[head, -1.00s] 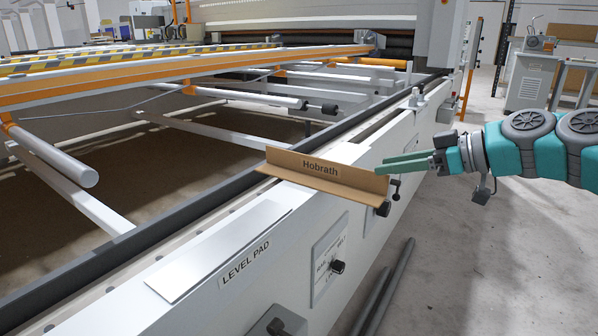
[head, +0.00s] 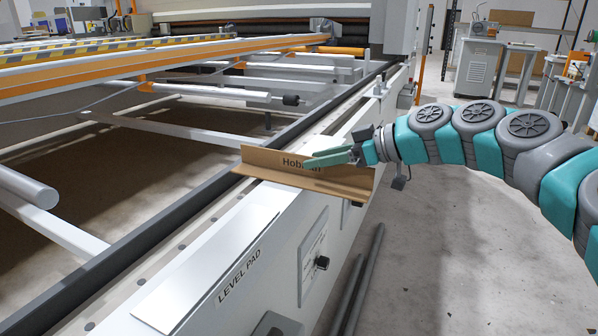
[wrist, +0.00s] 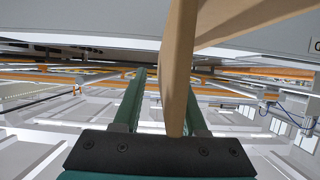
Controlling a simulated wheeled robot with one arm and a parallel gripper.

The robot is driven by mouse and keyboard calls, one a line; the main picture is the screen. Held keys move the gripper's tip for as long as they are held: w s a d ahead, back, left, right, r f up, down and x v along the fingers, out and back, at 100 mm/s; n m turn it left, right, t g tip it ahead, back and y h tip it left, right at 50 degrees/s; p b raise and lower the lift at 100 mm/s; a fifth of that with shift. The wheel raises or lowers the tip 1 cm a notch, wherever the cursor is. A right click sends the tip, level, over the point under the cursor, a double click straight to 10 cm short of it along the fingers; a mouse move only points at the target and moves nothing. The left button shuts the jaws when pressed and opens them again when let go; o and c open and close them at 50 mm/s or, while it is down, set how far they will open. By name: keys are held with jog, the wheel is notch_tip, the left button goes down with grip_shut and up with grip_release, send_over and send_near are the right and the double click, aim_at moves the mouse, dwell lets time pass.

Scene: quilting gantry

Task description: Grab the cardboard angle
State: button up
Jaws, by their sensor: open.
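The cardboard angle (head: 262,161), brown, L-shaped and printed "Hobrath", lies on the white machine rail with its upright flange standing. My gripper (head: 307,160) is over the angle's right half, its green fingers covering part of the lettering. In the wrist view the fingers of my gripper (wrist: 165,75) are apart. The angle's flange (wrist: 178,60) shows edge-on between them, closer to the right finger. I cannot tell whether it touches that finger.
The white rail carries a flat level pad (head: 205,272) left of the angle. A dark knob (head: 322,263) sits on its front face. Grey pipes (head: 358,280) lie on the floor alongside. The floor at right is mostly clear.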

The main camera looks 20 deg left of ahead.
aim_at(297, 171)
jog(key=x, duration=0.2)
jog(key=shift+a+f, duration=0.15)
jog(key=shift+a, duration=0.2)
grip_shut()
dwell(1.1)
